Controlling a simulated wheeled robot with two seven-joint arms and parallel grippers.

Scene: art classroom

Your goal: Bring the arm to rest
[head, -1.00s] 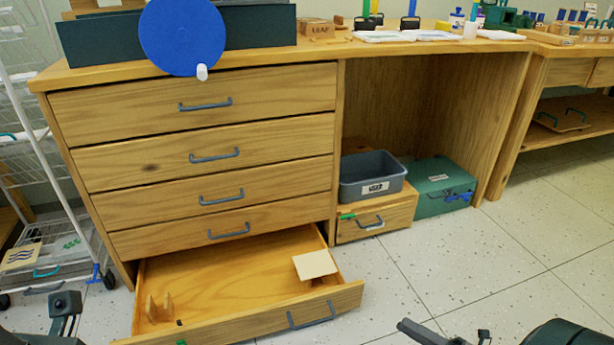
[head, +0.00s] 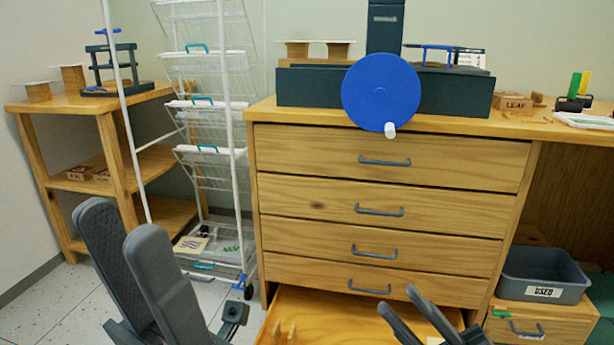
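My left gripper (head: 122,222) rises at the lower left of the head view, in front of the white wire rack. Its two dark grey fingers stand apart with nothing between them. My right gripper (head: 397,300) shows at the bottom, right of centre, in front of the drawer cabinet (head: 340,207). Its fingertips are apart and I see nothing held. The rest of the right gripper is cut off by the lower edge. The cabinet's lowest drawer (head: 285,306) is pulled out, and its front part is outside the view.
A white wire rack (head: 223,110) stands left of the cabinet, and a wooden shelf (head: 100,101) stands further left. A press with a blue disc (head: 380,91) sits on the cabinet. A grey bin (head: 527,262) labelled USED is at the right. Some floor is clear at lower left.

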